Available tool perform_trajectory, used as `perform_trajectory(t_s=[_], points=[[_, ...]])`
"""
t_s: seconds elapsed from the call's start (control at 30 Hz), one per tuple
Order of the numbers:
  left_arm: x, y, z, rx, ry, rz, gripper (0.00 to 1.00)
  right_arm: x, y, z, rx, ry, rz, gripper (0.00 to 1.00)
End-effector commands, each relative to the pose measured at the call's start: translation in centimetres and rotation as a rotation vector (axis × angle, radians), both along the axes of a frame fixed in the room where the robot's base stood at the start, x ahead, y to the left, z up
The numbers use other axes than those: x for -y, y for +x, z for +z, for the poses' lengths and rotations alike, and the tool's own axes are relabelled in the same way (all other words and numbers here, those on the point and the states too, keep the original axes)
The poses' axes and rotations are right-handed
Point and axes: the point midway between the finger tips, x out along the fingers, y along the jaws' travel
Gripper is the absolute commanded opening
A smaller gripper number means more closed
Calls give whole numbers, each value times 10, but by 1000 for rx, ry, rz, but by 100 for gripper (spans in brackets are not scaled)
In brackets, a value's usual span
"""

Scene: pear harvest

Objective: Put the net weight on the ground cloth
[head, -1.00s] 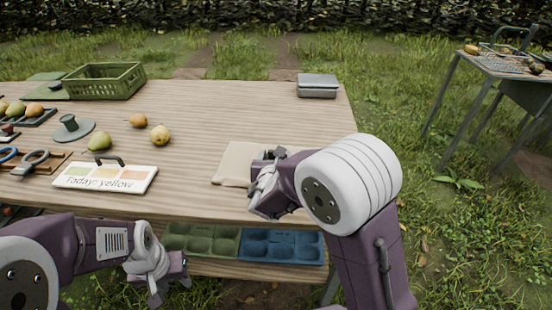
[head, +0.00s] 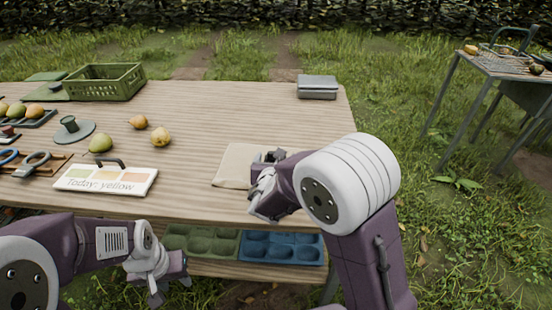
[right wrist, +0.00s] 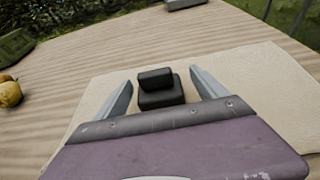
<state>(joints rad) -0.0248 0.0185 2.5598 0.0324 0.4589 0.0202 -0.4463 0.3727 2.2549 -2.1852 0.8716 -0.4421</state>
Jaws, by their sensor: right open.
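The net weight, a small dark block with a raised top (right wrist: 160,97), sits on the beige ground cloth (right wrist: 262,78) in the right wrist view. The cloth lies flat near the front right of the table and also shows in the head view (head: 232,167). My right gripper (right wrist: 162,78) is open, with one finger on each side of the weight and a gap visible on both sides. In the head view my right gripper (head: 262,178) partly hides the weight and the cloth. My left gripper (head: 170,289) is open and empty, low in front of the table edge.
A grey box (head: 317,88) stands at the back right of the table. A green crate (head: 104,83), loose pears (head: 161,137) and a "Today: yellow" board (head: 106,180) are to the left. Green and blue trays (head: 282,248) sit on the shelf below. The table's middle is clear.

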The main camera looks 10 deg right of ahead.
Motion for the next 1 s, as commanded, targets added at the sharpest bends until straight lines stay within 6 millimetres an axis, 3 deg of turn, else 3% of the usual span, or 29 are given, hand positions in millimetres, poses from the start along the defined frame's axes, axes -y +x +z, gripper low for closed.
perform_trajectory(t_s=[0.3, 0.5, 1.0], points=[[0, 0, 15, -1, 0, 0, 40, -22, -66, 28, 2, 1, 8, 82], [0, 0, 22, -1, 0, 0, 40, -30, -97, 38, 2, 0, 5, 82], [0, 0, 22, -1, 0, 0, 40, -31, -105, 39, 1, 0, 1, 82]])
